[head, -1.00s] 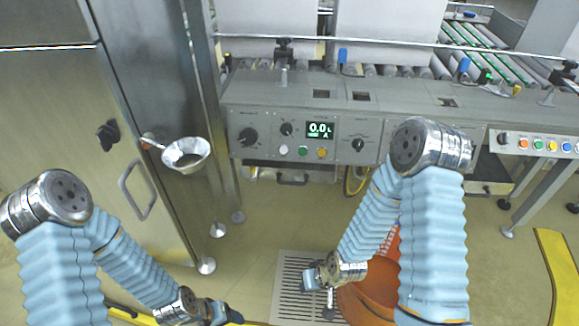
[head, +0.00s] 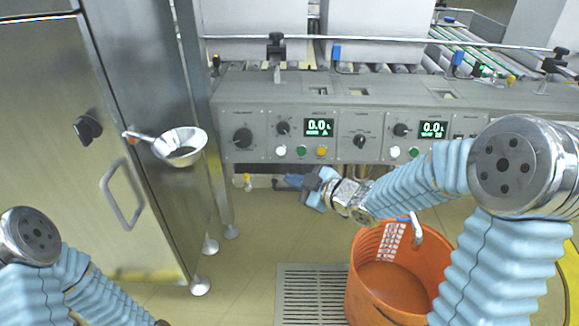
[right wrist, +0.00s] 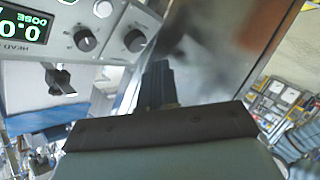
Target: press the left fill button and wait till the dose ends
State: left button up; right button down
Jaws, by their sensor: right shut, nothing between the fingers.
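The left control group on the grey panel (head: 262,121) has a lit display (head: 319,127) reading 0.0. Below it are a white button (head: 281,151), a green button (head: 301,150) and a yellow button (head: 321,150). Their labels are too small to read, so I cannot tell which is the fill button. My right gripper (head: 294,181) is shut and empty, just below these buttons in the picture and apart from them. In the right wrist view its dark fingers (right wrist: 158,85) are together, with the display (right wrist: 22,22) at upper left.
An orange bucket (head: 362,285) stands on the floor by a drain grate (head: 300,295), under my right arm. A second lit display (head: 432,130) is farther right on the panel.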

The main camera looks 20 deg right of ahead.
jog(key=w+d+f, duration=0.2)
jog(key=w+f, duration=0.1)
jog(key=w, duration=0.5)
jog(key=shift+d, duration=0.15)
dwell(0.6)
dwell(0.9)
jog(key=shift+d, duration=0.1)
jog(key=shift+r, duration=0.1)
dwell(0.3)
